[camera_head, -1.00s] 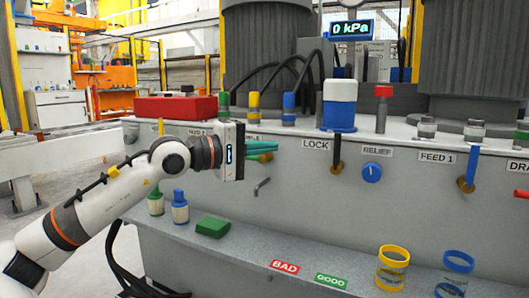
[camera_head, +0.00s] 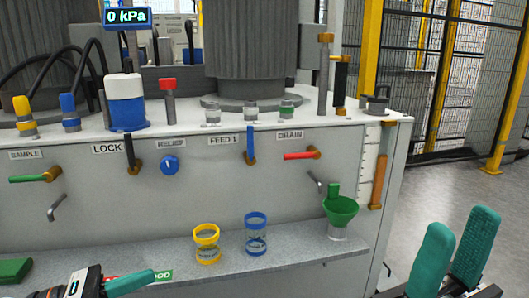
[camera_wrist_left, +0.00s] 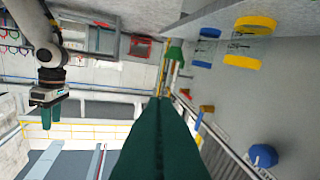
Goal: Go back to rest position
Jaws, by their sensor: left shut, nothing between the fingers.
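My left gripper (camera_head: 150,275) shows at the bottom left of the head view, low in front of the lower shelf. Its green fingers are together and empty. In the left wrist view its shut fingers (camera_wrist_left: 158,145) fill the lower middle. My right gripper (camera_head: 456,238) is at the bottom right of the head view, right of the cabinet. Its two green fingers stand apart with nothing visible between them. It also shows in the left wrist view (camera_wrist_left: 46,118) at the left. Most of both arms is out of the head view.
The grey cabinet (camera_head: 330,262) carries valve handles and the relief knob (camera_head: 169,165). On its shelf stand a yellow-ringed cup (camera_head: 207,244), a blue-ringed cup (camera_head: 256,234) and a green funnel (camera_head: 340,209). A green block (camera_head: 14,270) lies at left. Open floor (camera_head: 460,180) is at right.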

